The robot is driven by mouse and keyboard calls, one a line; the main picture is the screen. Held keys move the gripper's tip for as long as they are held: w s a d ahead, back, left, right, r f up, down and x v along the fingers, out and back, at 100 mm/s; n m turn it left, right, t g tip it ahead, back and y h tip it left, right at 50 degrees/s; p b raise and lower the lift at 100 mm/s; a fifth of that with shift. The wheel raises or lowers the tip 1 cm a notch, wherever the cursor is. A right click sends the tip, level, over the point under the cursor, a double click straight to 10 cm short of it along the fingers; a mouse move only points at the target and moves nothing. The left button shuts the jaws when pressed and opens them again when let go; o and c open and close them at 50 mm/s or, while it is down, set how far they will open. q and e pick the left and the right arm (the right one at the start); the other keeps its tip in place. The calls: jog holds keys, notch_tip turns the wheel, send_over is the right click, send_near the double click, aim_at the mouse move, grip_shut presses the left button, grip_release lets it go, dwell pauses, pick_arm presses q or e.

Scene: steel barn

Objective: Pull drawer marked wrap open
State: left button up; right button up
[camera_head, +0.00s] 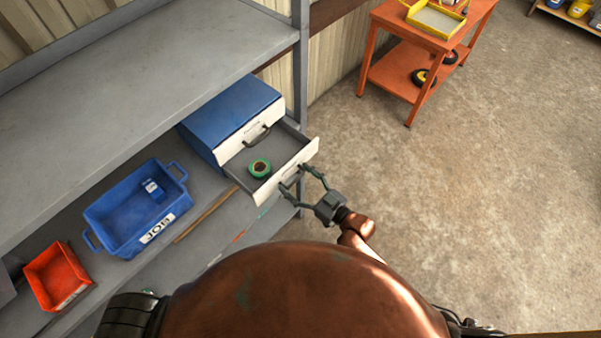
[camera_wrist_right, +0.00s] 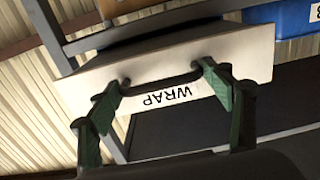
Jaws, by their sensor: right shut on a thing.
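A small blue drawer cabinet (camera_head: 232,104) with white drawer fronts stands on the grey shelf in the head view. Its lower drawer (camera_head: 293,145) is pulled out, and a green tape roll (camera_head: 260,169) lies inside. In the right wrist view the drawer front (camera_wrist_right: 235,58) reads WRAP, upside down, and has a dark handle (camera_wrist_right: 158,84). My right gripper (camera_head: 304,180) is at this handle, its green fingers (camera_wrist_right: 160,100) shut on it. The upper drawer (camera_head: 250,130) is closed. My left gripper is not in view.
A blue bin (camera_head: 118,239) marked JOB and a red bin (camera_head: 50,291) sit on the shelf (camera_head: 205,198) to the left. An orange table (camera_head: 390,63) stands at the back right. The concrete floor (camera_head: 440,170) to the right is clear.

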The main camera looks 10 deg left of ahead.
jog(key=shift+s+d, duration=0.1)
jog(key=shift+s, duration=0.05)
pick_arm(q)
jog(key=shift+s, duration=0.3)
pick_arm(e)
jog(key=o, duration=1.4)
jog(key=shift+o, duration=0.2)
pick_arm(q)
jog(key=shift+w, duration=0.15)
pick_arm(e)
jog(key=shift+d, duration=0.1)
jog(key=v, duration=1.2)
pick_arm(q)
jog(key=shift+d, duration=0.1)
